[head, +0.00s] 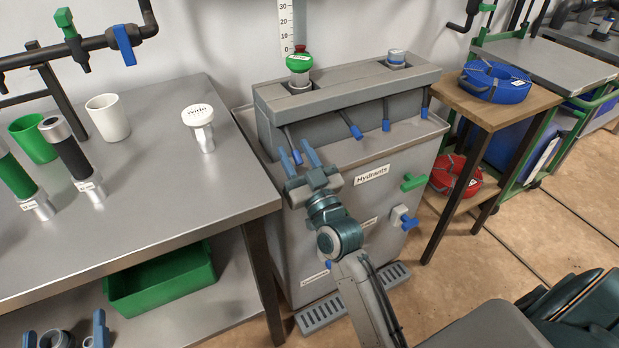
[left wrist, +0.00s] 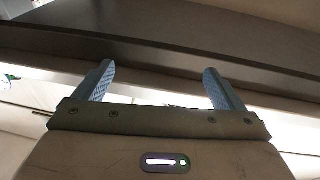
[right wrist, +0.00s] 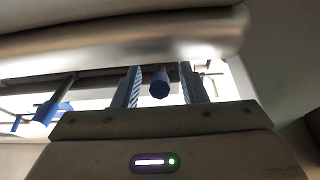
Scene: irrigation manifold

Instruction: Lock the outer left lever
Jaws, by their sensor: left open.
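The hydrant unit (head: 345,225) has a row of several levers with blue tips. The outer left lever (head: 289,138) slants down toward the front. My right gripper (head: 297,158) is at this lever, with one finger on each side of its blue tip. In the right wrist view the lever's blue end (right wrist: 160,86) shows between the open fingers (right wrist: 160,88), with a gap on both sides. My left gripper (head: 65,332) is open and empty at the bottom left, low beside the steel table. It also shows in the left wrist view (left wrist: 160,85).
The neighbouring lever (head: 353,127) hangs to the right of the outer left one. A steel table (head: 190,165) with cups and cylinders stands left, with a green bin (head: 160,282) below. A green-topped valve (head: 299,64) stands on the unit. A wooden side table (head: 525,100) stands right.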

